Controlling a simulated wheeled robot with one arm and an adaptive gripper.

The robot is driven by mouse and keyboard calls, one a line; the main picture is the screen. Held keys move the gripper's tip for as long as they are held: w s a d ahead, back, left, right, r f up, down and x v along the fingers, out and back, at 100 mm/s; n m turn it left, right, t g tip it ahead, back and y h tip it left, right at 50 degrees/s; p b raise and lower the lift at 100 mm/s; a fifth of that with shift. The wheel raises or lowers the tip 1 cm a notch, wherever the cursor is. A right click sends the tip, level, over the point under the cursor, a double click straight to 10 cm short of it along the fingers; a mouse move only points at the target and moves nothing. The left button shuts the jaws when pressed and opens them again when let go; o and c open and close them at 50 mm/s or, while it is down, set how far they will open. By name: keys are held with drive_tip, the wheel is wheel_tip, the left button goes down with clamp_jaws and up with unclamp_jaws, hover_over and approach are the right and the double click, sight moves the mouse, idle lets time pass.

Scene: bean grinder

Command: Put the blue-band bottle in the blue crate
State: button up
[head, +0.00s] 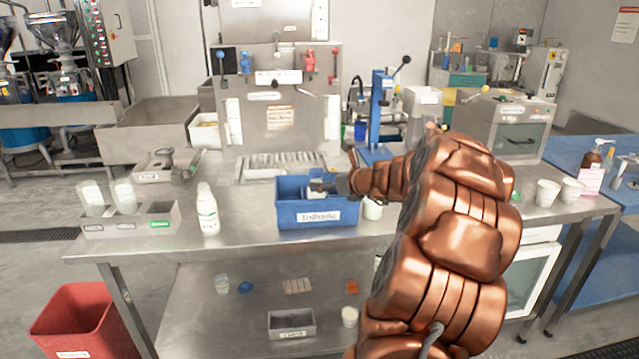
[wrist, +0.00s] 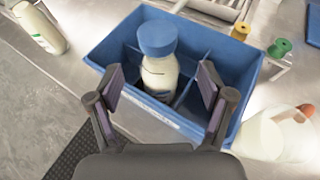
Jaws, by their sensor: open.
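The blue crate (head: 318,216) stands on the steel table, and it fills the middle of the wrist view (wrist: 232,55). A pale bottle (wrist: 160,72) with a blue cap and a dark band low on its body stands inside the crate among thin dividers. I take it as the blue-band bottle; it is mostly hidden in the head view. My gripper (wrist: 160,88) is open, its fingers apart on either side of the bottle's lower body in the picture. I see no clear contact. In the head view my gripper (head: 326,187) is over the crate.
A white bottle with a green label (head: 207,212) stands left of the crate. A grey caddy (head: 130,222) holds jars farther left. A white cup (head: 372,210) stands close to the crate's right side. The coffee machine (head: 278,110) is behind.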

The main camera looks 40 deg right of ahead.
drive_tip(key=v, duration=0.7)
drive_tip(key=shift+a, duration=0.1)
drive_tip(key=w+a+f+n+g+y, duration=0.1)
drive_tip(key=w+a+n+g+y, duration=0.3)
drive_tip(key=a, duration=0.7)
drive_tip(key=a+n+t+y, duration=0.1)
drive_tip(key=a+n, duration=0.5)
drive_tip(key=a, duration=0.4)
drive_tip(key=s+a+f+n+g+y, duration=0.1)
drive_tip(key=s+a+f+n+g, duration=0.2)
drive_tip(key=a, duration=0.5)
drive_tip(key=s+a+n+g+y, duration=0.1)
drive_tip(key=s+a+n+g, duration=0.15)
drive_tip(key=a+n, duration=0.45)
drive_tip(key=s+a+f+n+g+h, duration=0.1)
drive_tip(key=s+a+f+n+g, duration=0.15)
drive_tip(key=s+a+n, duration=0.35)
drive_tip(key=s+a+f+n+g, duration=0.2)
drive_tip(key=s+a+f+n, duration=0.15)
drive_tip(key=s, duration=0.45)
drive_tip(key=s+d+n+g+h, duration=0.1)
drive_tip(key=s+n+h, duration=0.1)
drive_tip(key=s, duration=0.4)
drive_tip(key=s+d+f+n+g+h, duration=0.1)
drive_tip(key=s+d+n+h, duration=0.1)
drive_tip(key=s+n, duration=0.3)
drive_tip(key=shift+s+g+h, duration=0.4)
drive_tip(key=shift+s, duration=0.3)
